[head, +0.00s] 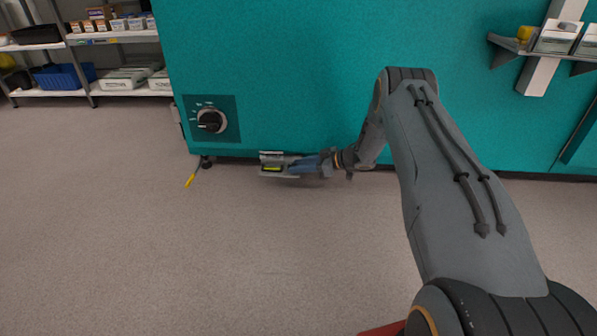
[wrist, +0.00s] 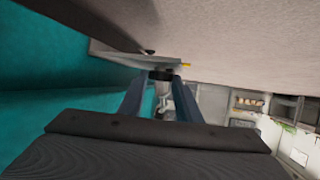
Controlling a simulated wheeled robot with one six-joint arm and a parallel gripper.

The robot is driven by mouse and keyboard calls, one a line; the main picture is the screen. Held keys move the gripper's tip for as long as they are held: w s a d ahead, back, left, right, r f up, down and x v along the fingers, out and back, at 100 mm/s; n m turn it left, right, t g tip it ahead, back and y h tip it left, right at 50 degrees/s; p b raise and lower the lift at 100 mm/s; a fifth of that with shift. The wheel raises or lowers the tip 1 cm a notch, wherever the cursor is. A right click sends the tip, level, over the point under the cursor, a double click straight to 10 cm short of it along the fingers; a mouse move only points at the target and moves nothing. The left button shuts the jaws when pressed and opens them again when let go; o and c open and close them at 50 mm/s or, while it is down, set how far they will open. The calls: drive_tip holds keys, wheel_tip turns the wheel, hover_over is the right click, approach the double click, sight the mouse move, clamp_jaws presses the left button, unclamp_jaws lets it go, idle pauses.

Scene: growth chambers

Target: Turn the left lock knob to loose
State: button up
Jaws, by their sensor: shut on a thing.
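My gripper (head: 295,165) is low, just above the floor, in front of the teal chamber's lower edge. It points left in the head view. In the wrist view its two blue-grey fingers (wrist: 160,82) close on a small dark knob-like piece (wrist: 161,74). A grey bracket (head: 264,174) with a yellow strip sits at the fingertips in the head view; its grey plate (wrist: 120,52) lies beyond them in the wrist view. The fingers hide part of the piece, and I cannot read its turn or any marking.
The teal chamber (head: 300,70) fills the back. A black dial (head: 211,121) is on its front at left. A yellow-handled lever (head: 191,179) sticks out at its lower left corner. Shelves (head: 115,35) stand at far left. The floor in front is clear.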

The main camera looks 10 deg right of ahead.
drive_tip(key=shift+w+d+n+y, duration=0.1)
drive_tip(key=shift+n+y, duration=0.2)
drive_tip(key=o, duration=1)
drive_tip(key=shift+o, duration=0.2)
drive_tip(key=shift+d, duration=0.1)
drive_tip(key=p+v, duration=0.3)
drive_tip(key=v, duration=0.4)
drive_tip(key=shift+d+r, duration=0.25)
